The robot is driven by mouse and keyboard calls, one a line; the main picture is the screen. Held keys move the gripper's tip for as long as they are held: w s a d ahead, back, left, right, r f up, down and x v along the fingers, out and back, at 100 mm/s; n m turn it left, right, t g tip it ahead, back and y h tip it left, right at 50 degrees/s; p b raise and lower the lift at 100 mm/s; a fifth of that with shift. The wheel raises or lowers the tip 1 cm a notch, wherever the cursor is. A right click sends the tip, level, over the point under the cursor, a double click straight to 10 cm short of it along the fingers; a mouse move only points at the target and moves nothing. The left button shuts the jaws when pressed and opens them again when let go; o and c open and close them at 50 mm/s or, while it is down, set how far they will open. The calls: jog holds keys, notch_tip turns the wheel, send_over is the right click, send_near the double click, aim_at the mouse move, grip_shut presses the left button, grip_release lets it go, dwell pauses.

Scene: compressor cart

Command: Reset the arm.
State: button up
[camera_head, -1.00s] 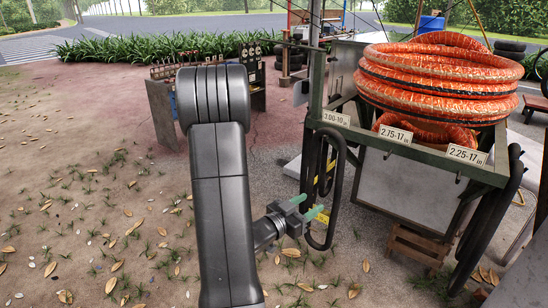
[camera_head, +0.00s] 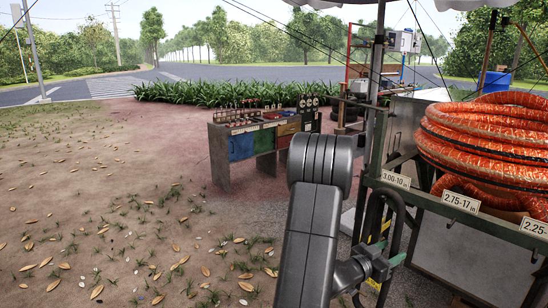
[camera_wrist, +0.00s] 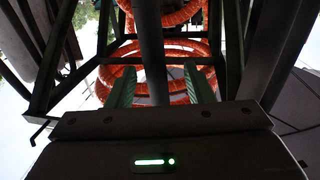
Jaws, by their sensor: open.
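My gripper (camera_head: 387,249) shows low in the head view, at the end of my dark arm. Its green fingertips are in front of the left side of the compressor cart (camera_head: 462,228), close to black hanging loops (camera_head: 394,222). In the wrist view my gripper (camera_wrist: 161,86) is open, with its two green fingers well apart. A grey bar (camera_wrist: 151,60) shows between them, and orange coils (camera_wrist: 174,50) lie beyond. I cannot tell whether the fingers touch anything. My upper arm hides part of the ground.
The orange hose coil (camera_head: 490,135) sits on the cart beside size signs (camera_head: 460,202). A workbench with coloured panels (camera_head: 242,145) stands behind my arm. A green hedge (camera_head: 220,94) borders the road. The leaf-strewn ground (camera_head: 100,220) at left is open.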

jog(key=shift+x, duration=0.85)
jog(key=shift+d+r+p, duration=0.1)
jog(key=shift+r+p, duration=0.25)
jog(key=shift+r, duration=0.25)
jog(key=shift+f, duration=0.1)
